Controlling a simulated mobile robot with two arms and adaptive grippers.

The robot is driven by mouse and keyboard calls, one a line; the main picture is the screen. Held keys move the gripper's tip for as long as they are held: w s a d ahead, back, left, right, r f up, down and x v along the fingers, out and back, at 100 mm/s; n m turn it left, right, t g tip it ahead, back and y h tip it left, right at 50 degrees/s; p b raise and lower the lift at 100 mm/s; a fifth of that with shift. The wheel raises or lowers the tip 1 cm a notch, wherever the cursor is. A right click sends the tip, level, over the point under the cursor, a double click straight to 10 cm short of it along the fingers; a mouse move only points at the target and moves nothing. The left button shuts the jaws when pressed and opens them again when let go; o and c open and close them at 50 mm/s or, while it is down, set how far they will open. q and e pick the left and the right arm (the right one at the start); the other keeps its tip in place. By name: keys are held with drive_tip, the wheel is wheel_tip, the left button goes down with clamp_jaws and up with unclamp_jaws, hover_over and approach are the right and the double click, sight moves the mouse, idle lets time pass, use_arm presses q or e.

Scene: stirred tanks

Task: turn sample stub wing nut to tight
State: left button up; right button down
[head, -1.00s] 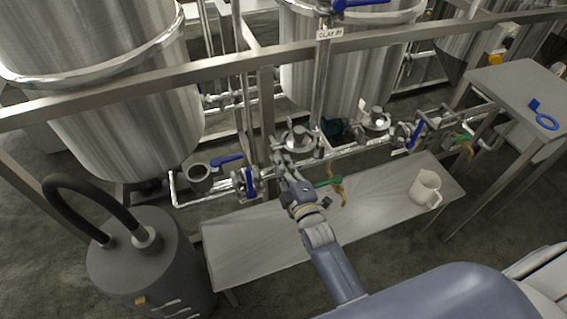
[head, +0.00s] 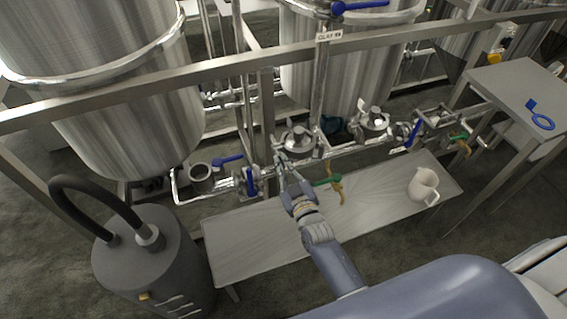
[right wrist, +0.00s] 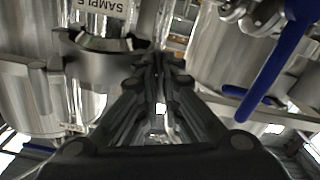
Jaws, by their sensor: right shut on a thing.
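My right gripper (head: 280,158) reaches up from the lower middle of the head view to the pipe run above the bench. Its fingers are close together at the pipework. In the right wrist view the fingers (right wrist: 158,72) converge and are shut on a small part, which I take to be the wing nut; the fingers hide it almost wholly. A SAMPLE label (right wrist: 105,7) shows just above and left of the fingertips, over a round metal clamp band (right wrist: 92,62) on the sample stub. The nut's angle cannot be told. My left gripper is not in view.
A blue valve handle (right wrist: 272,70) is close right of the fingers. A green-handled tap (head: 328,182) is right of my gripper. A white jug (head: 424,186) stands on the bench (head: 250,240). A grey canister with a black hose (head: 150,268) stands left. A frame rail (head: 190,82) crosses above.

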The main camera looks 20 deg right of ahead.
drive_tip(key=shift+m, duration=1.5)
drive_tip(key=c, duration=1.8)
unclamp_jaws()
drive_tip(key=s, duration=1.2)
drive_tip(key=shift+d, duration=0.2)
